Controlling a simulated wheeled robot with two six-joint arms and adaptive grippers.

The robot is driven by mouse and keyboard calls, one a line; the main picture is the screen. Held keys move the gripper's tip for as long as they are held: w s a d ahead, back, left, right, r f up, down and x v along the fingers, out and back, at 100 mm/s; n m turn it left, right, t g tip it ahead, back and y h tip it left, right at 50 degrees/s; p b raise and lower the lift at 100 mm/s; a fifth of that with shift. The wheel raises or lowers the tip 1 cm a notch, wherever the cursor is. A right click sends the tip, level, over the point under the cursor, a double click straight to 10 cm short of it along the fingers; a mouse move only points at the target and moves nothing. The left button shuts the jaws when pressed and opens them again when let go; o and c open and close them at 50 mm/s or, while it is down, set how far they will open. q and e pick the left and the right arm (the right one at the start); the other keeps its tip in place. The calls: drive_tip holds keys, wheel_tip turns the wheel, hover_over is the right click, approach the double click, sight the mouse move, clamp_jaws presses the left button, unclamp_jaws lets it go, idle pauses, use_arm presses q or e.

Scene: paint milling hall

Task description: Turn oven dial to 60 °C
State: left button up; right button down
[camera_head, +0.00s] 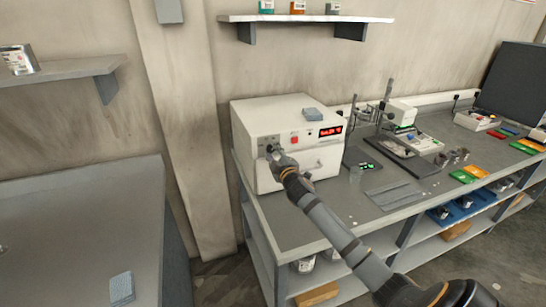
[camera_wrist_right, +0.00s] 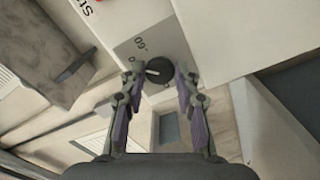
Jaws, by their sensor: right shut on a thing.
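The oven (camera_head: 265,120) is a white box at the left end of the grey bench, with a red display (camera_head: 330,131) and a red switch on its front. The black dial (camera_wrist_right: 159,71) with a pale pointer mark shows in the right wrist view, on a grey plate (camera_wrist_right: 150,42) with a "60" mark near it. My right gripper (camera_head: 272,151) is at the left of the oven front and hides most of the dial in the head view. In the wrist view its fingers (camera_wrist_right: 158,80) are on either side of the dial, shut on it. My left gripper is out of view.
A grey block (camera_head: 312,114) lies on the oven top. A shelf (camera_head: 310,19) hangs above. A concrete pillar (camera_head: 180,110) is left of the oven.

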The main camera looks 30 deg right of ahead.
drive_tip(key=m+b, duration=0.2)
drive_tip(key=m, duration=0.4)
drive_tip(key=shift+f, duration=0.2)
drive_tip(key=shift+m+b, duration=0.3)
drive_tip(key=shift+b, duration=0.05)
drive_tip(key=c, duration=1)
unclamp_jaws()
drive_tip(key=shift+r, duration=0.1)
drive_tip(key=v, duration=1.2)
drive_tip(key=shift+a+r, duration=0.1)
